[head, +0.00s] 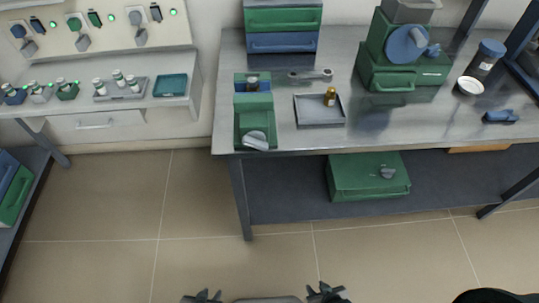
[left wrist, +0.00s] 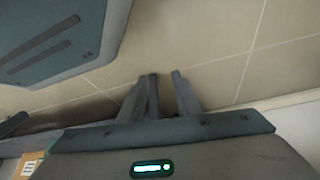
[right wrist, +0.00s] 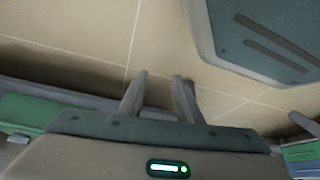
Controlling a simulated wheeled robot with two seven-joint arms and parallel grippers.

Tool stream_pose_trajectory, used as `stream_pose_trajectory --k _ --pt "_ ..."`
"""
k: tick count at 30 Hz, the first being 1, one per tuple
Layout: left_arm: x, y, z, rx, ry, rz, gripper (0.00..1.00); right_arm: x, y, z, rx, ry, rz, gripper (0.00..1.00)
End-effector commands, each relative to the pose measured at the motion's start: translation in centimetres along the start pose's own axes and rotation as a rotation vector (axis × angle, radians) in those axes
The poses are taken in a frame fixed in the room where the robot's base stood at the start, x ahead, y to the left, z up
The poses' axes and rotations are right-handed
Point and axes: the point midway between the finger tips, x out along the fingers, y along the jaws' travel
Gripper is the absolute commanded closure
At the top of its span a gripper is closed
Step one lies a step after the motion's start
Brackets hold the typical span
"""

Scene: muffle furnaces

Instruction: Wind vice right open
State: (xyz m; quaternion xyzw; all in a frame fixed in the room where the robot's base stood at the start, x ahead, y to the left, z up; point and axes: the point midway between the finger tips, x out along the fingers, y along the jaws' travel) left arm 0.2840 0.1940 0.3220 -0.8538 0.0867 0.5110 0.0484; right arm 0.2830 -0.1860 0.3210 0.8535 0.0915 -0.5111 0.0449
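A green and blue vice-like device (head: 254,128) stands at the left front of the steel bench in the head view. A grey crank handle (head: 256,141) is on its front end. A small dark object (head: 252,84) shows at its blue rear part; I cannot tell whether it is clamped. My left gripper (head: 202,297) and right gripper (head: 327,291) are at the bottom edge of the head view, over the floor, well short of the bench. In the wrist views, the left fingers (left wrist: 165,75) and right fingers (right wrist: 160,75) are apart with nothing between them.
On the bench (head: 400,130) are a grey tray (head: 320,113) with a small brown bottle (head: 330,97), a grey wrench-like tool (head: 311,75) and a green machine (head: 400,60). A green box (head: 368,177) sits on the lower shelf. Floor before the bench is clear.

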Motion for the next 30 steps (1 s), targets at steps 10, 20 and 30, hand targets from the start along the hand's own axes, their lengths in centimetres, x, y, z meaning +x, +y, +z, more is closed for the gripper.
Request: stream_pose_trajectory --k 10,20,30 --pt "-0.2 0.4 0.8 0.006 -0.007 0.006 0.7 0.0 0.1 -0.2 -0.001 0.004 0.001 0.47" --pt "-2.0 6.3 -8.7 0.018 0.251 0.127 0.7 0.1 0.7 1.6 0.001 -0.034 0.008 0.28" --pt "-20.3 19.7 -30.1 -0.156 0.985 0.389 0.7 0.1 1.9 2.6 0.004 -0.111 0.019 0.28"
